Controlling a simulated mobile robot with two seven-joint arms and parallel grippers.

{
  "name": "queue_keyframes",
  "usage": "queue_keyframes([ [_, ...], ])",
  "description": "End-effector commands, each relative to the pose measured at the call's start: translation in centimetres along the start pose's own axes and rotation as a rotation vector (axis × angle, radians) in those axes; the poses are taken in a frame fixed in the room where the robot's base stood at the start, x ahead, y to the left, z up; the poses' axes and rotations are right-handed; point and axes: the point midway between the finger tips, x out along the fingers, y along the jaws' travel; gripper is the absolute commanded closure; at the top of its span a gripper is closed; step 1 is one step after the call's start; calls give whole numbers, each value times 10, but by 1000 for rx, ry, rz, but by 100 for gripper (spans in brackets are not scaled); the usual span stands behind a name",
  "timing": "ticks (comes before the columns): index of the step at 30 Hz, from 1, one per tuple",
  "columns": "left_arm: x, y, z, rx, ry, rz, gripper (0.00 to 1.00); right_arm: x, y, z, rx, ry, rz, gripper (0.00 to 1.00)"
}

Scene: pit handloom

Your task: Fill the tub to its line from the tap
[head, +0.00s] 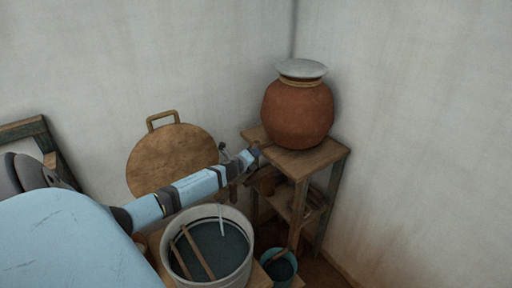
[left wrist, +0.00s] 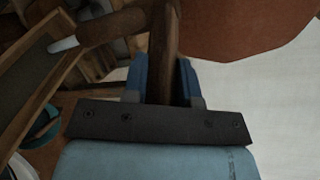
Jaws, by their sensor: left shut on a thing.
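The tub (head: 247,262) is a round, pale grey vessel below my left arm, with dark liquid and two wooden slats inside. My left gripper (head: 253,154) is beside the wooden stand. In the left wrist view, my blue fingers (left wrist: 163,80) are shut on an upright brown bar, which looks like the tap's handle (left wrist: 163,45). A brown spout (left wrist: 113,27) runs left from it, with a pale stream (left wrist: 62,45) at its end. My right gripper is not in view.
A clay pot (head: 298,115) with a pale lid stands on the wooden stand (head: 318,158), close to my left gripper. A round wooden board (head: 165,158) leans on the wall. A small blue bucket (head: 281,268) is right of the tub.

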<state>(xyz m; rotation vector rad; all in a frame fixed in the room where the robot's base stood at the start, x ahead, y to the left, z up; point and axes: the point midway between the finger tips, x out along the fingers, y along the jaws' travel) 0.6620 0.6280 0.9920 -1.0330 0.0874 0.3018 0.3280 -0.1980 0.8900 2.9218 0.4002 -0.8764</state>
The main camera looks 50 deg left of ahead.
Motion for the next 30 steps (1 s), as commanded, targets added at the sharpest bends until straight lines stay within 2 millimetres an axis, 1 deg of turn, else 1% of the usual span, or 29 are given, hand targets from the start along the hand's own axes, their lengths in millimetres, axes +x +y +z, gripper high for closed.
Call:
queue_keyframes([
  [4,0,0,-1,0,1,1,100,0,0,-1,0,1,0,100],
  [5,0,0,-1,0,1,1,69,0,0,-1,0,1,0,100],
  [6,0,0,-1,0,1,1,60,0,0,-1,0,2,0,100],
  [7,0,0,-1,0,0,1,53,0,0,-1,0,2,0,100],
  [8,0,0,-1,0,0,1,48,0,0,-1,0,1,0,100],
  [16,0,0,0,1,0,1,48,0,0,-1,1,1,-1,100],
  [20,-7,0,0,2,0,0,48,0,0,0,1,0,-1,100],
  [23,-20,1,-1,3,1,1,48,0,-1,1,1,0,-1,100],
  [30,-66,3,-2,3,2,2,48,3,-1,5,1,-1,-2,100],
])
